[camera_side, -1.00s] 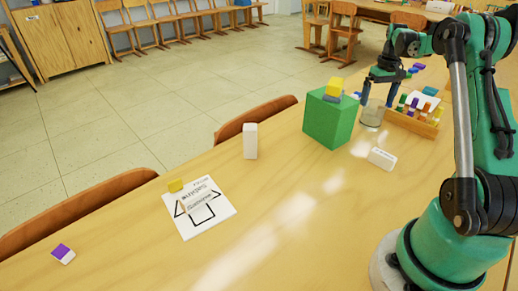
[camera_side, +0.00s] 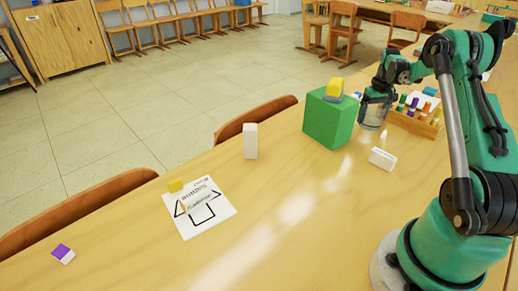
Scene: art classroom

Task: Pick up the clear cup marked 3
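The clear cup (camera_side: 372,121) stands on the table just right of the green block (camera_side: 328,121). Its lower part shows below my gripper; no number on it can be read. My gripper (camera_side: 375,108) points down at the cup, with its dark fingers around the upper part of the cup. The fingers are apart, but whether they press on the cup cannot be told. The cup appears upright and on the table.
A yellow object (camera_side: 334,88) lies on the green block, close to my gripper's left. A wooden rack (camera_side: 412,124) with coloured bottles stands to the right. A white block (camera_side: 382,158) lies in front. A white upright block (camera_side: 250,141) and a printed sheet (camera_side: 208,224) are farther left.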

